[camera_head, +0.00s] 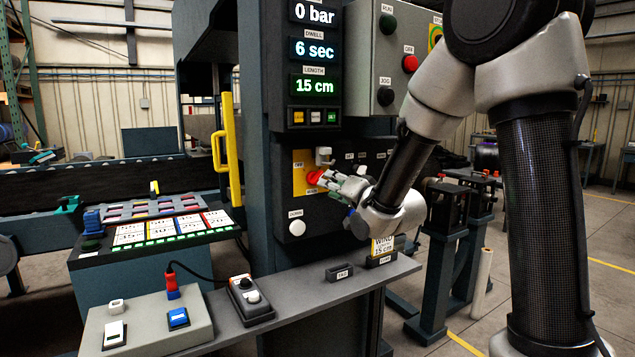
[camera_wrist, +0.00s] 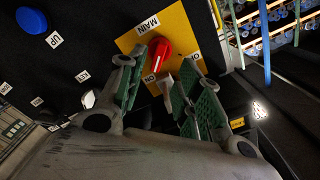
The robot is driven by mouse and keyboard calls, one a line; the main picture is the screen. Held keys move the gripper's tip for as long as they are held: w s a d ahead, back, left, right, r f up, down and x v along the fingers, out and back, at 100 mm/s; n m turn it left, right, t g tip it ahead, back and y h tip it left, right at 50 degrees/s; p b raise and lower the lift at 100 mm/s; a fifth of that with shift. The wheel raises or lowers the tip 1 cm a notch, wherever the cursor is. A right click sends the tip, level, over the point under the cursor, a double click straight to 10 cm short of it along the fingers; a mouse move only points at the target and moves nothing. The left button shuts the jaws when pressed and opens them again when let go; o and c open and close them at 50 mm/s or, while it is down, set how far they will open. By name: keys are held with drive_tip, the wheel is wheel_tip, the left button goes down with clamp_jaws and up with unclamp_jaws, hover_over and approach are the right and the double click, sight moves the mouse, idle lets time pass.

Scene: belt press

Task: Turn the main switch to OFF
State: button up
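The red main switch (camera_wrist: 158,54) is a round knob on a yellow plate (camera_wrist: 178,20) marked MAIN. A pale line on the knob runs toward the lower edge of the wrist view. In the head view the switch (camera_head: 315,177) and plate (camera_head: 304,161) are on the dark press column, partly behind my fingers. My gripper (camera_wrist: 158,78) is open, its green-padded fingers spread at the knob, with nothing held. It reaches in from the right (camera_head: 330,178). I cannot tell whether a finger touches the knob.
A grey hook-like piece (camera_wrist: 168,88) juts out beside the switch, between my fingers in the wrist view. A blue button (camera_wrist: 31,20) and a white button (camera_head: 297,228) are close by. A yellow handle (camera_head: 229,150) stands left; a grey shelf (camera_head: 310,295) runs below.

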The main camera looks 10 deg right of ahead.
sight(316, 178)
drive_tip(key=x, duration=0.6)
drive_tip(key=shift+w, duration=0.35)
drive_tip(key=shift+c, duration=0.2)
clamp_jaws()
